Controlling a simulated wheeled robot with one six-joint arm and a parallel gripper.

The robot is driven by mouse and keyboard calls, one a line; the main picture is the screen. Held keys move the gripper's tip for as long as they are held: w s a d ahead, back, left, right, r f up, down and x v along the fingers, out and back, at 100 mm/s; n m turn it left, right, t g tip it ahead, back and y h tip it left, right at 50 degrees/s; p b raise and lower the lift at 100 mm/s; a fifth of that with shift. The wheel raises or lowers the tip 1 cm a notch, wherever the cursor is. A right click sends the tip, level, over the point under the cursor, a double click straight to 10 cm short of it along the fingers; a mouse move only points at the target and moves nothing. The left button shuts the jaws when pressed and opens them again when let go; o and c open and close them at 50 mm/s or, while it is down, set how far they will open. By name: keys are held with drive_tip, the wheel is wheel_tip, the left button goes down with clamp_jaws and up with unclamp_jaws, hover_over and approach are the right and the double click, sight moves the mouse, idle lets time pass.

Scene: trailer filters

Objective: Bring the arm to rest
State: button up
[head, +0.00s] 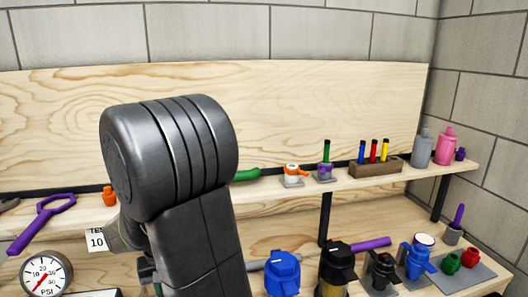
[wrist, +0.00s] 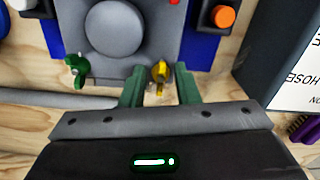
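My arm (head: 185,190) is a thick dark grey link standing up through the left middle of the head view, in front of the bench. My gripper (wrist: 158,84) shows in the wrist view with its two green fingers apart. A small yellow valve handle (wrist: 160,74) lies just beyond and between the fingertips. I see clear space beside it, and no finger visibly grips it. In the head view the arm hides part of the shelf and bench, and I cannot make out the fingers there.
In the wrist view, a grey round-topped unit (wrist: 115,28) on a blue base, a green valve handle (wrist: 77,69) and a dark labelled box (wrist: 285,60) are close by. In the head view, a shelf (head: 445,174) holds bottles and small parts; a blue filter (head: 283,273) stands below.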

drive_tip(key=n+b, duration=0.1)
drive_tip(key=n, duration=0.3)
drive_tip(key=shift+w+n, duration=0.1)
drive_tip(key=shift+n, duration=0.2)
drive_tip(key=shift+d+n, duration=0.1)
drive_tip(key=shift+n, duration=1.5)
